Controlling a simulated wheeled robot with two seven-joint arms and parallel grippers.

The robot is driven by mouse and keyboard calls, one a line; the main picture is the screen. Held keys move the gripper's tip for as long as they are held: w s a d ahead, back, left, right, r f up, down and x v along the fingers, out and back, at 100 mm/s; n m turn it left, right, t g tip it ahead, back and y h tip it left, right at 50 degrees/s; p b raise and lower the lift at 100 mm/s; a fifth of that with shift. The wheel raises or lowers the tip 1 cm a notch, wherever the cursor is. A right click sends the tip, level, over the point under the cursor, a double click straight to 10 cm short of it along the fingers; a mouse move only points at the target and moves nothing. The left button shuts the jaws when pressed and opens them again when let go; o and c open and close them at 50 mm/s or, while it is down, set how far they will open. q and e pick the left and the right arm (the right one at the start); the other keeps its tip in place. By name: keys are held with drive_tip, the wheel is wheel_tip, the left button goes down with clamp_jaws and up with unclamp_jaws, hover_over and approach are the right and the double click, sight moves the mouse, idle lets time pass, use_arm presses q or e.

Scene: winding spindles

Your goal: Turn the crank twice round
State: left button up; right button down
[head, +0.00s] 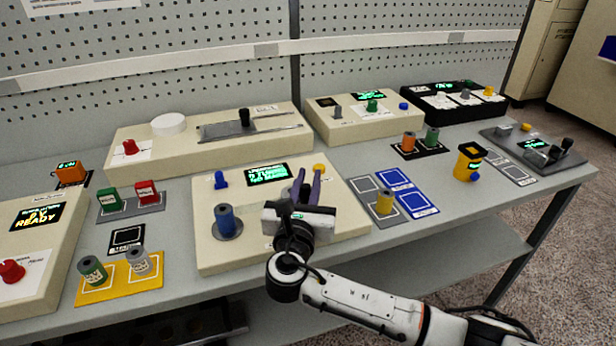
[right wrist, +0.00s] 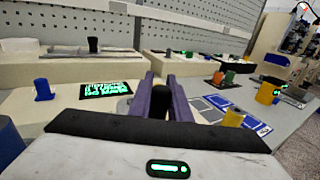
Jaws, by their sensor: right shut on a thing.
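The cream winder box (head: 345,222) stands at the middle of the bench. It carries a green-lit display (head: 267,173), a blue knob (head: 221,180), a yellow button (head: 320,168) and a blue spool (head: 226,222) on a grey disc. My right gripper (head: 307,186) is over the right part of this box, with its purple fingers pointing away from me. In the right wrist view, the fingers are shut on the upright black crank handle (right wrist: 160,103). The crank's arm and hub are mostly hidden by the gripper. The display text is too small to read surely. My left gripper is not in view.
A yellow spool (head: 384,202) and blue-marked pads (head: 410,190) lie right of the box. A yellow tray (head: 119,284) with two spools is to its left. Behind stand a slider box (head: 190,160) and a switch box (head: 362,127).

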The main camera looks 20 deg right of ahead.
drive_tip(key=m+g+h, duration=0.2)
drive_tip(key=h, duration=0.1)
drive_tip(key=m+g+h, duration=0.1)
drive_tip(key=shift+s+a+m+b, duration=0.3)
drive_tip(key=shift+s+a+b, duration=0.05)
drive_tip(key=shift+s+b, duration=0.05)
drive_tip(key=shift+s+a+m+g+h+b, duration=0.15)
drive_tip(key=shift+m+g+h+b, duration=0.15)
drive_tip(key=shift+m+g+h, duration=0.4)
drive_tip(key=shift+s+a+m+g+h+b, duration=0.2)
drive_tip(key=shift+m+g+h, duration=0.3)
drive_tip(key=shift+g+h, duration=0.35)
drive_tip(key=shift+d+r, duration=0.1)
drive_tip(key=shift+d, duration=0.05)
drive_tip(key=c, duration=1.6)
unclamp_jaws()
drive_tip(key=shift+c, duration=0.2)
wheel_tip(320, 180, up, 10)
